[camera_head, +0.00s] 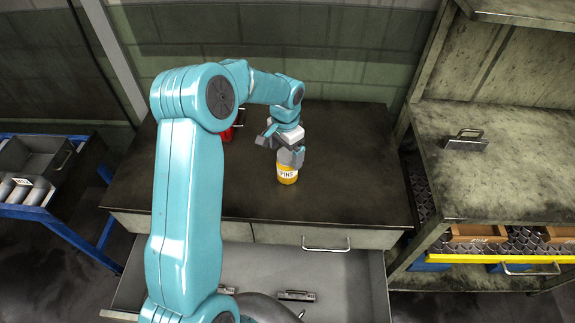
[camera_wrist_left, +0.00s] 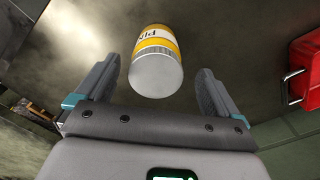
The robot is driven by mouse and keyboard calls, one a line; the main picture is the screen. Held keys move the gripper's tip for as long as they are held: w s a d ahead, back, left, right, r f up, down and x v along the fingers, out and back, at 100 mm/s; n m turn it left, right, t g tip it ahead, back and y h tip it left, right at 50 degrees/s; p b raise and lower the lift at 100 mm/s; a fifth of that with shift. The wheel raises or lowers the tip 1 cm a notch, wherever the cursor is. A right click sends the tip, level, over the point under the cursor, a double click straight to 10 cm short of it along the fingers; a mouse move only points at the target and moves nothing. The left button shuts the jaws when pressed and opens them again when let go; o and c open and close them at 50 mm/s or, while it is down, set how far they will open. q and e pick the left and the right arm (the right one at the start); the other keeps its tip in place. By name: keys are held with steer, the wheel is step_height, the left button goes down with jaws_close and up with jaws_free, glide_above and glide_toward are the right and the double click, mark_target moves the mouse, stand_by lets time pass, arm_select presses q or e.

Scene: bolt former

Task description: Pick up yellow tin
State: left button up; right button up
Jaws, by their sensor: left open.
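The yellow tin (camera_head: 287,174) with a white label stands upright on the dark cabinet top (camera_head: 345,165). My left gripper (camera_head: 280,150) is just above and behind it, with its fingers spread. In the left wrist view the tin (camera_wrist_left: 157,62) lies ahead of and between the two open fingers of the left gripper (camera_wrist_left: 160,85), with its grey lid facing the camera. Clear gaps show between the tin and both fingers there. My right gripper is not in view.
An open drawer (camera_head: 345,280) below the cabinet top holds small metal items. A red box (camera_wrist_left: 303,70) is close by; in the head view my arm partly hides it (camera_head: 228,134). Shelves (camera_head: 490,180) stand at the right. A blue-framed rack (camera_head: 60,225) stands at the left.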

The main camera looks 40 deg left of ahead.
arm_select(q)
steer(key=shift+d+f, duration=0.15)
steer(key=shift+f, duration=0.05)
step_height(320, 180, down, 5)
steer(key=shift+w+r+p, duration=0.1)
steer(key=shift+p, duration=0.95)
steer(key=shift+d, duration=0.15)
steer(key=c, duration=1.2)
